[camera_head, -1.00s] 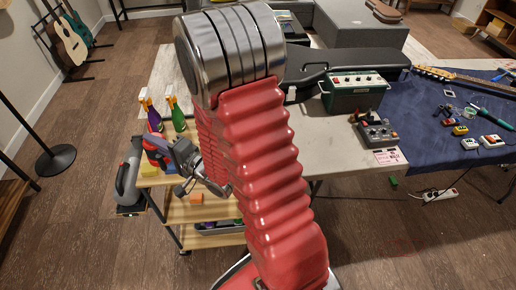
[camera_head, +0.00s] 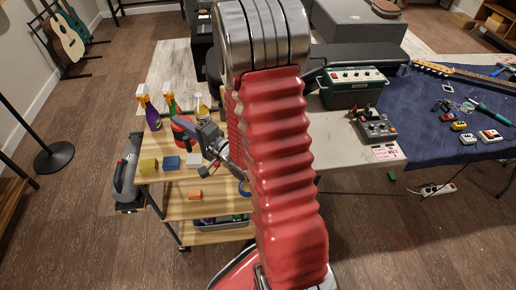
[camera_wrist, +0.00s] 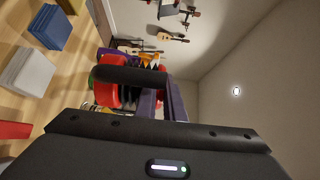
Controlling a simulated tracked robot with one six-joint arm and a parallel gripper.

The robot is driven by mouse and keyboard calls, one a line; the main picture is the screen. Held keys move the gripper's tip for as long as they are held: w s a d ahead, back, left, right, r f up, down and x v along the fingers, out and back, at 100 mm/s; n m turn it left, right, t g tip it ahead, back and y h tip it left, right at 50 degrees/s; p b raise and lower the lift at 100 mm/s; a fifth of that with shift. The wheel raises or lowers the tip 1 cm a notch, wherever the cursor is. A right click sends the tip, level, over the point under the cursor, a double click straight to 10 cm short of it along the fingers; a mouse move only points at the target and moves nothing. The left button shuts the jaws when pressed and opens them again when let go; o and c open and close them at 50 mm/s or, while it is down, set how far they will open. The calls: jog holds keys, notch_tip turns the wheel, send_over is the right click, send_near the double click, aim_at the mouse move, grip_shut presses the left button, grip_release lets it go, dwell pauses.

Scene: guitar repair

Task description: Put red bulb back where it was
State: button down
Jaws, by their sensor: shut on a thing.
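The red bulb (camera_head: 181,134) is above the back part of the wooden cart's top, in front of the spray bottles in the head view. My gripper (camera_head: 188,126) is shut on it, and its fingers hide part of it. In the wrist view the red bulb (camera_wrist: 107,96) shows at the fingers (camera_wrist: 150,88), partly covered by the dark finger. I cannot tell whether its underside touches the cart top.
Spray bottles (camera_head: 152,115) stand behind. A workbench (camera_head: 340,152) is at right.

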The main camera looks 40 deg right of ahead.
jog(key=s+d+f+m+h, duration=0.1)
jog(key=s+d, duration=0.4)
jog(key=d, duration=0.6)
jog(key=s+d+f+m+h, duration=0.1)
jog(key=s+d+h, duration=0.2)
jog(key=d, duration=0.8)
jog(key=shift+s+m, duration=0.4)
jog(key=shift+s, duration=0.7)
jog(key=shift+f, duration=2.9)
jog(key=shift+f, duration=2.1)
jog(key=shift+f, duration=0.1)
